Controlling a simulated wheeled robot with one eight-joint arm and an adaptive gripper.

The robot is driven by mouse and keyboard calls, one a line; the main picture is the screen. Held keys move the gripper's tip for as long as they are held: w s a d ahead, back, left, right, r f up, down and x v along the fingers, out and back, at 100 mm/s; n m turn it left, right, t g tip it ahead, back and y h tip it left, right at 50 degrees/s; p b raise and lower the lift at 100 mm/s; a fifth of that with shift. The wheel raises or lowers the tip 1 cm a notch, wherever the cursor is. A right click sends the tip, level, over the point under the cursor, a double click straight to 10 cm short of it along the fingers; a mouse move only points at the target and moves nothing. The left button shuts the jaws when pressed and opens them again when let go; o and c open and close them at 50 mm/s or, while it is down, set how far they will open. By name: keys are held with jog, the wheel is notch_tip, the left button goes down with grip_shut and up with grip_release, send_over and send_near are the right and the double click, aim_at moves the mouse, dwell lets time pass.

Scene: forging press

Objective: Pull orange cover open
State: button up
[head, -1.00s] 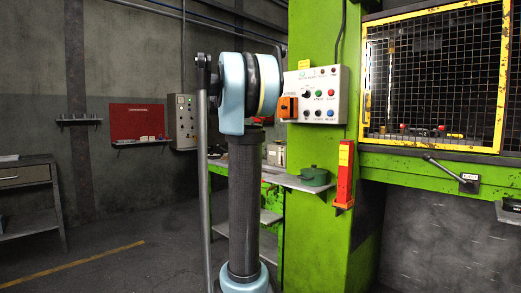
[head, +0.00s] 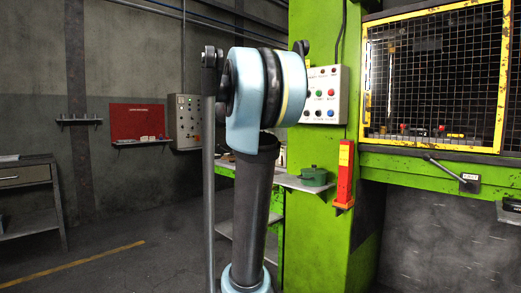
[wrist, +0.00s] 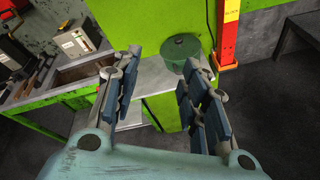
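The orange cover is on the left part of the grey control box (head: 328,100) on the green press column, but my arm hides it in the head view now. The box still shows several buttons on its right side. The orange cover is not in the wrist view. My gripper (wrist: 160,74) shows in the wrist view with its two fingers apart and nothing between them. It points toward the shelf and green column, and the fingers are not touching anything visible. The head view does not clearly show the fingers.
A green pot (head: 313,176) sits on the metal shelf (head: 296,184) beside the column; it also shows in the wrist view (wrist: 182,56). A red-orange post (head: 344,178) is fixed to the column. A yellow mesh guard (head: 434,75) is at the right.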

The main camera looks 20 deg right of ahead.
jog(key=s+a+f+m+y, duration=0.1)
jog(key=s+a+f+m, duration=0.1)
jog(key=s+f, duration=0.2)
jog(key=shift+f+y, duration=0.3)
jog(key=shift+f, duration=0.45)
jog(key=shift+c, duration=0.2)
